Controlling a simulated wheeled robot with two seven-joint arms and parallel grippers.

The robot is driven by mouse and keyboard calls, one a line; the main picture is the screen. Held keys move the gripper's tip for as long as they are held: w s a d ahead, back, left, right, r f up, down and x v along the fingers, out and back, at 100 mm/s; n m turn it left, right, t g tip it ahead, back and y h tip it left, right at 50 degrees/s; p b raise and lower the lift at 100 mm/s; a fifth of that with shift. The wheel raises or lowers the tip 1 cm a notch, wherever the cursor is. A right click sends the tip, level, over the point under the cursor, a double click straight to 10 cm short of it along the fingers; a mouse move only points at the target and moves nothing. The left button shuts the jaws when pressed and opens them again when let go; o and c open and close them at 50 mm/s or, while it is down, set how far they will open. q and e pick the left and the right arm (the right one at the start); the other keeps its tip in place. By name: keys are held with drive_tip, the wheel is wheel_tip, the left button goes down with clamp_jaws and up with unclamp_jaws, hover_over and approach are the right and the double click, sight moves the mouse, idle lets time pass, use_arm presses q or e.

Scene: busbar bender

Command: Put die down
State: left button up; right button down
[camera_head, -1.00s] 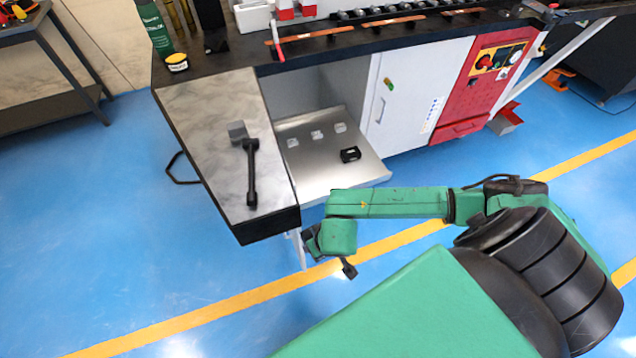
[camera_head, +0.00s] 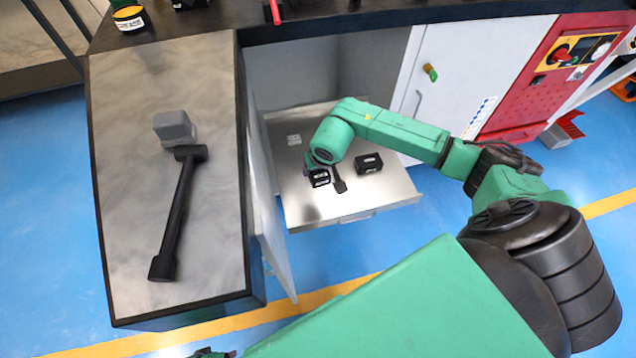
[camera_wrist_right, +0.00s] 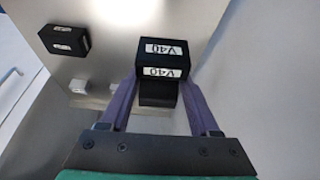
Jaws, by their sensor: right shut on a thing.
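My right gripper (camera_head: 322,166) is over the pulled-out steel tray and is shut on a black die (camera_head: 319,178). In the right wrist view, the held die (camera_wrist_right: 165,57) has white V40 labels and sits between the purple fingers (camera_wrist_right: 157,100). It is at or just above the tray surface (camera_wrist_right: 110,20); I cannot tell if it touches. A second black die (camera_head: 369,163) stands on the tray to the right, and shows at upper left in the wrist view (camera_wrist_right: 66,40).
Small pale blocks (camera_head: 294,140) are fixed on the tray (camera_head: 300,213); two show in the wrist view (camera_wrist_right: 78,87). A bench top (camera_head: 125,180) with a grey block (camera_head: 174,127) and a black-handled tool (camera_head: 178,212) is to the left. A white cabinet door (camera_head: 465,75) is beside the tray.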

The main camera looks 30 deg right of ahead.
use_arm(q)
drive_tip(key=w+d+f+b, duration=0.1)
drive_tip(key=w+f+b, duration=0.4)
drive_tip(key=b, duration=0.6)
use_arm(e)
drive_tip(key=shift+m+h, duration=0.3)
drive_tip(key=shift+m, duration=0.1)
drive_tip(key=b+x, duration=0.2)
drive_tip(key=x, duration=0.2)
drive_tip(key=w+d+b+x, duration=0.1)
drive_tip(key=b+x, duration=0.1)
drive_tip(key=x, duration=0.2)
drive_tip(key=w+r+b+x, duration=0.1)
drive_tip(key=b+x, duration=0.2)
drive_tip(key=x, duration=0.1)
drive_tip(key=shift+w+d+f, duration=0.15)
drive_tip(key=shift+d+f, duration=0.05)
drive_tip(key=shift+f, duration=0.1)
drive_tip(key=shift+f+b, duration=0.5)
use_arm(q)
drive_tip(key=w+d+r+t+h, duration=0.1)
drive_tip(key=w+d+r, duration=0.1)
drive_tip(key=r, duration=0.8)
drive_tip(key=shift+d+r+m+t+h, duration=0.15)
drive_tip(key=shift+d+m+t+h, duration=0.2)
drive_tip(key=shift+d, duration=0.55)
drive_tip(key=shift+f+b, duration=0.35)
drive_tip(key=shift+b, duration=0.05)
use_arm(e)
drive_tip(key=shift+f, duration=0.55)
